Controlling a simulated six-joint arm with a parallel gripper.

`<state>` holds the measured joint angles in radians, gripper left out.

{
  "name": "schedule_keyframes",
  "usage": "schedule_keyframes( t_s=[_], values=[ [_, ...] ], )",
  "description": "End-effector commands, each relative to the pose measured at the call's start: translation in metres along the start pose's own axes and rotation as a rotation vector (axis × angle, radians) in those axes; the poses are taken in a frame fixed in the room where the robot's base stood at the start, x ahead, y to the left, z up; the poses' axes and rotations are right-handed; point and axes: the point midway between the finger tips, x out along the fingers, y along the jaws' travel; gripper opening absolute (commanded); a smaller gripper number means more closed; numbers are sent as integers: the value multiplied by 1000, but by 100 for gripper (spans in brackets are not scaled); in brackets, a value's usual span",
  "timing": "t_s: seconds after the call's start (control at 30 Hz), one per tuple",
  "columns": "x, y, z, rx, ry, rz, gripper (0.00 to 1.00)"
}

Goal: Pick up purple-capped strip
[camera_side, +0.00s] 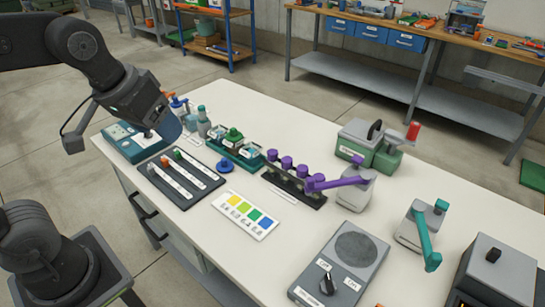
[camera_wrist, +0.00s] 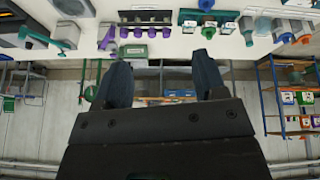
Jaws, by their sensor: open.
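A dark tray (camera_side: 183,199) on the bench holds three pale strips (camera_side: 174,180) side by side, with small coloured caps at their far ends. One cap looks orange and another green; I cannot make out a purple cap on any strip. My gripper (camera_side: 172,124) is above the bench's far left end, higher than the tray and beyond its far end. In the wrist view, my gripper (camera_wrist: 162,80) is open, its two dark fingers wide apart with nothing between them. I cannot identify the strips in the wrist view.
A dark rack with purple knobs (camera_side: 287,163) and a purple lever (camera_side: 338,183) stand right of the tray. Bottles (camera_side: 203,120) stand close to my gripper.

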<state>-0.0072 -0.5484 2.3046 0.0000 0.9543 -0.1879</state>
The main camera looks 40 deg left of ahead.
Motion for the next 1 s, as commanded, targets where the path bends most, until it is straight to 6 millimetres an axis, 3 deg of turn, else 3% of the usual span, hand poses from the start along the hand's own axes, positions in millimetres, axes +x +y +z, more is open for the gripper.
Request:
schedule_keyframes(
  t_s=[0.1,0.27,0.5,0.7,0.9,1.0],
  values=[
    [7,7,-48,-163,-56,-18,65],
    [28,15,-105,-387,-119,-53,65],
    [88,22,-180,-721,-202,-130,65],
    [158,23,-224,-997,-257,-218,65],
    [226,20,-243,-1227,-290,-307,65],
    [248,19,-246,-1301,-296,-337,65]
  ],
)
